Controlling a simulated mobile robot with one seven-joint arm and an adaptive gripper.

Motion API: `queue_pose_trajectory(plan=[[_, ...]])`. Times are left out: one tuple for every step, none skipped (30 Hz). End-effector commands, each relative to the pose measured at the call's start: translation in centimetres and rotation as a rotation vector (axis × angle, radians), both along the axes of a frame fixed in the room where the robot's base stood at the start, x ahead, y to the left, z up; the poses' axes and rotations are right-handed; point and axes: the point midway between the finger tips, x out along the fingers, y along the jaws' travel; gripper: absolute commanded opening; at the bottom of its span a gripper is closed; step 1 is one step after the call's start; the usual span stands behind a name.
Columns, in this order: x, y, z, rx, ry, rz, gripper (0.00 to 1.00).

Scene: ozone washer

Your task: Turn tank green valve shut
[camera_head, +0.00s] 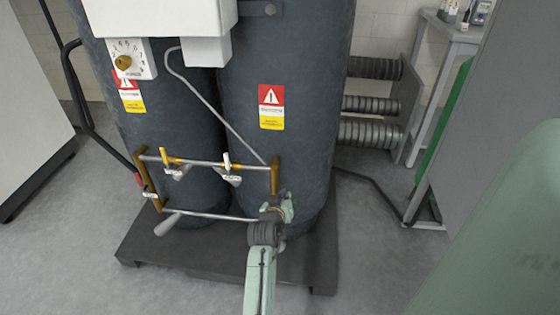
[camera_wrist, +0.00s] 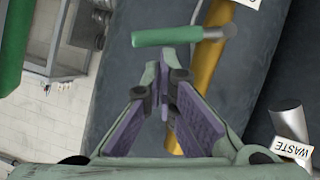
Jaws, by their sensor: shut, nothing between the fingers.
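The green valve handle (camera_wrist: 165,37) shows at the top of the wrist view as a green grip on a metal stem. It lies crosswise, beside a brass-coloured pipe (camera_wrist: 208,62). My gripper (camera_wrist: 165,92) has purple finger pads and its fingertips are together with nothing between them. The tips are just below the handle in the picture, with a visible gap. In the head view my gripper (camera_head: 279,208) is at the lower right end of the pipe frame, in front of the right dark tank (camera_head: 290,110). It hides the green handle there.
A WASTE tag (camera_wrist: 292,151) hangs at the right of the wrist view. The tanks stand on a dark base (camera_head: 200,262). A metal table (camera_head: 430,110) is at right.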

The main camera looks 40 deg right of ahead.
Motion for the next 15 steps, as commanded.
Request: queue_pose_trajectory(plan=[[-0.3,-0.2,-0.2,0.028,-0.029,-0.003,0.0],[-0.4,-0.3,-0.3,0.042,-0.047,-0.002,0.0],[-0.5,-0.4,-0.5,0.062,-0.071,-0.002,0.0],[-0.6,-0.5,-0.6,0.076,-0.087,-0.002,0.0],[-0.7,-0.6,-0.7,0.09,-0.102,-0.002,0.0],[-0.8,-0.7,-0.9,0.106,-0.121,-0.002,0.0],[-0.9,-0.7,-1.0,0.119,-0.135,-0.002,0.0],[-0.9,-0.8,-1.1,0.128,-0.148,-0.002,0.0],[-1.0,-0.8,-1.2,0.136,-0.158,-0.002,0.0],[-1.0,-0.9,-1.3,0.134,-0.155,0.0,0.0],[-1.0,-0.9,-1.3,0.133,-0.154,0.0,0.0],[-1.1,-0.9,-1.4,0.132,-0.154,0.0,0.0],[-1.1,-1.0,-1.5,0.132,-0.154,0.0,0.0],[-1.2,-1.0,-1.5,0.132,-0.154,0.0,0.0],[-1.2,-1.0,-1.6,0.132,-0.154,0.0,0.0]])
